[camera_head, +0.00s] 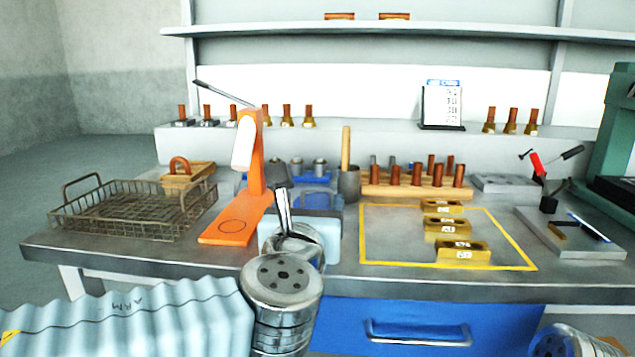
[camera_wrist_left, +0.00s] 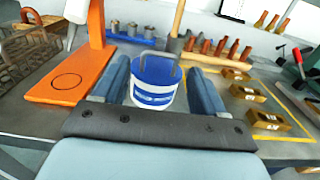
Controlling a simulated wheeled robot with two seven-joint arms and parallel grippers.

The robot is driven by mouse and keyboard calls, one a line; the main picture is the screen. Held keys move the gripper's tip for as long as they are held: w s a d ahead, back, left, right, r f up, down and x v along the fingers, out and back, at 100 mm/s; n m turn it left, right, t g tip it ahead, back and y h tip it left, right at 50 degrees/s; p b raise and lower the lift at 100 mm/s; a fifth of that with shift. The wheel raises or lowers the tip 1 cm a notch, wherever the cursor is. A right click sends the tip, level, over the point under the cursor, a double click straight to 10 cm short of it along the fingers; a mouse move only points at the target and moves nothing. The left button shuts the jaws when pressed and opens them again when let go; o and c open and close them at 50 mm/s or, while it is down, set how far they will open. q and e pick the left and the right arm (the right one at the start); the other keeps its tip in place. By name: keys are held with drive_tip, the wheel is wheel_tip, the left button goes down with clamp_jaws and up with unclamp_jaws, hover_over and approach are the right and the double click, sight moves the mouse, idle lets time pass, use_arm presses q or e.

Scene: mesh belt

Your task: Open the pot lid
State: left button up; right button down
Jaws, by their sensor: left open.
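A small white and blue pot (camera_wrist_left: 154,92) stands on the grey bench in the left wrist view. Its round top is blue, with a thin grey loop over it; where the lid meets the body is not clear. My left gripper (camera_wrist_left: 158,68) is open, one blue-grey finger on each side of the pot. Contact cannot be told. In the head view my left gripper (camera_head: 303,202) reaches over the bench's front edge, just right of the orange stand. There my arm and gripper mostly hide the pot. My right gripper is not in view.
The orange stand (camera_head: 228,226) is close on the left, with a wire basket (camera_head: 120,212) beyond. A grey cup (camera_head: 348,184) holding a wooden handle stands behind. Brass blocks (camera_head: 463,251) lie inside a yellow outline on the right. A wooden rack (camera_head: 400,189) holds copper-coloured pegs.

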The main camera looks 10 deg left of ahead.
sight(315, 191)
use_arm(q)
drive_tip(key=w+p, duration=0.1)
drive_tip(key=w, duration=0.7)
drive_tip(key=shift+w, duration=0.35)
drive_tip(key=shift+c, duration=0.5)
drive_tip(key=c, duration=1.1)
drive_tip(key=shift+w+r+g, duration=0.35)
drive_tip(key=shift+r+g, duration=0.05)
drive_tip(key=shift+g, duration=0.45)
drive_tip(key=shift+w+r+g, duration=0.35)
drive_tip(key=shift+g, duration=0.5)
drive_tip(key=shift+w+r+g, duration=0.2)
drive_tip(key=shift+w+g, duration=0.2)
drive_tip(key=shift+g, duration=0.5)
drive_tip(key=shift+w+r+g, duration=0.2)
drive_tip(key=shift+w+g, duration=0.15)
drive_tip(key=shift+g, duration=0.55)
drive_tip(key=shift+a, duration=0.1)
